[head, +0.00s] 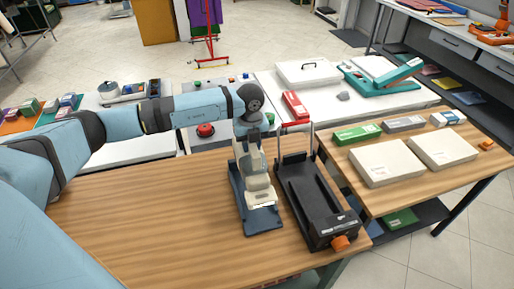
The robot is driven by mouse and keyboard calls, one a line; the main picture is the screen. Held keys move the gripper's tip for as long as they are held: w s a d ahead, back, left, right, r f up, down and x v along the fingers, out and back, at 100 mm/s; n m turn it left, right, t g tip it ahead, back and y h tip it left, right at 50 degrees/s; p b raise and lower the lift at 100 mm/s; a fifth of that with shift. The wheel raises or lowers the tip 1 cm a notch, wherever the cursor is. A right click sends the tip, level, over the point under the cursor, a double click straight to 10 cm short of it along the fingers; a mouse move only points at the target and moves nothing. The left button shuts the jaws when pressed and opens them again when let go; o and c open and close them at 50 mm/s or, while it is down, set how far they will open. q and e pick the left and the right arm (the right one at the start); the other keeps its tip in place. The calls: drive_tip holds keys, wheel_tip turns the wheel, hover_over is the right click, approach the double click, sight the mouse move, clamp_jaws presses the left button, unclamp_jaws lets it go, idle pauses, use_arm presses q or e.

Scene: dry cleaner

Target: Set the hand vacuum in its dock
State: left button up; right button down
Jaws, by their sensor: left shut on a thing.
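My left gripper (257,179) points down over the front table, shut on a pale cream and grey object that looks like the hand vacuum (262,200). The gripper hides much of it. A dark blue base (264,222), which looks like the dock, lies on the wooden table directly below and around the vacuum in the picture. I cannot tell whether the vacuum touches the base or hangs just above it. My right gripper is not in view.
A black device (315,199) with metal posts and an orange knob stands close right of the blue base. The wooden table (160,215) is clear to the left. The right table holds white boxes (386,163) and small cartons. A red stapler-like item (295,105) lies behind.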

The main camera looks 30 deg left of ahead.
use_arm(q)
drive_tip(key=shift+w, duration=0.1)
drive_tip(key=shift+a+f+b, duration=0.1)
drive_tip(key=shift+f+b, duration=0.3)
wheel_tip(320, 180, down, 2)
drive_tip(key=shift+f+b, duration=0.1)
drive_tip(key=shift+b, duration=0.5)
drive_tip(key=shift+f+b, duration=1.2)
drive_tip(key=shift+f, duration=0.7)
drive_tip(key=shift+f+b, duration=1.25)
drive_tip(key=shift+f, duration=0.95)
drive_tip(key=shift+f, duration=0.15)
